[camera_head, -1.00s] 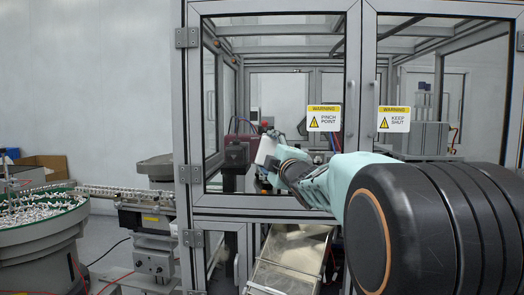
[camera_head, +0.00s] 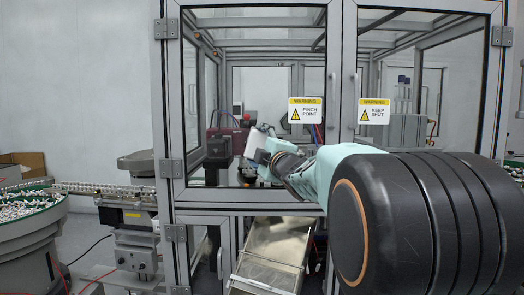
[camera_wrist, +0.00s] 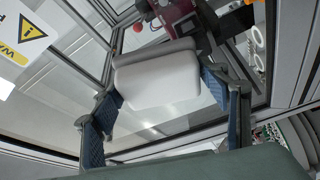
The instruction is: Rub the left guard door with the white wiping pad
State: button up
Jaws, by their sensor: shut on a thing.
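The left guard door (camera_head: 174,118) is a grey metal frame around a clear pane, with a "pinch point" warning label (camera_head: 305,110) at its upper right. It is closed. My gripper (camera_head: 266,154) is in front of its lower middle part. The gripper is shut on the white wiping pad (camera_head: 256,142). In the wrist view, the pad (camera_wrist: 158,80) sits between the two fingers of my gripper (camera_wrist: 165,88), its broad white face visible. The pane is behind it. I cannot tell whether the pad touches the pane.
The right guard door (camera_head: 494,100) with a "keep shut" label (camera_head: 374,111) adjoins on the right. A door handle (camera_head: 333,92) stands out near the middle posts. A metal chute (camera_head: 272,255) lies below. A green-rimmed parts bowl (camera_head: 30,228) and feeder track (camera_head: 105,189) are on the left.

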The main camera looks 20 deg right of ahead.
aim_at(224, 142)
jog(key=shift+w+a+b, duration=0.2)
jog(key=shift+a+b, duration=0.05)
jog(key=shift+a, duration=0.25)
jog(key=shift+w+a+b, duration=0.15)
jog(key=shift+a+b, duration=0.1)
jog(key=shift+a, duration=0.2)
jog(key=shift+w+a+f+b, duration=0.1)
jog(key=shift+w+a+b, duration=0.05)
jog(key=shift+a+b, duration=0.35)
jog(key=shift+w+a+f+b, duration=0.1)
jog(key=shift+a+b, duration=0.35)
jog(key=shift+w+a+r+b, duration=0.15)
jog(key=shift+w+a+b, duration=0.1)
jog(key=shift+a+b, duration=0.4)
jog(key=shift+w+a+b, duration=0.2)
jog(key=shift+a+b, duration=0.25)
jog(key=shift+a, duration=0.1)
jog(key=shift+w+a+b, duration=0.15)
jog(key=shift+a+b, duration=0.25)
jog(key=shift+a, duration=0.1)
jog(key=shift+w+a+b, duration=0.2)
jog(key=shift+a+b, duration=0.25)
jog(key=shift+a, duration=0.15)
